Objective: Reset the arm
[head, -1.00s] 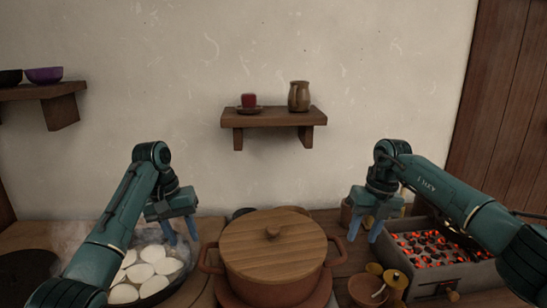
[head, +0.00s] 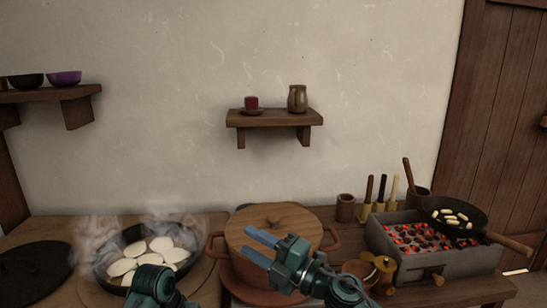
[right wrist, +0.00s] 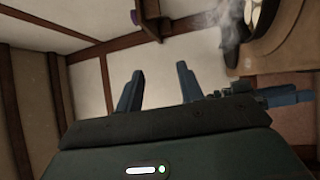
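My right gripper (head: 250,244) shows in the head view in front of the lidded pot (head: 272,232). Its two blue fingers point left and are apart, with nothing between them. The fingers also show apart and empty in the right wrist view (right wrist: 158,90). My left arm (head: 155,286) shows only as a teal part at the bottom edge of the head view, and its fingers do not show there. A teal and blue part at the right of the right wrist view looks like my left gripper (right wrist: 275,96), but its opening is unclear.
A steaming pan (head: 125,253) of pale slices is at the left. A coal grill (head: 440,268) stands at the right with a skillet (head: 437,211) of small pieces over it. Ladles, bowls and cups stand near the grill. A wall shelf (head: 275,119) hangs above.

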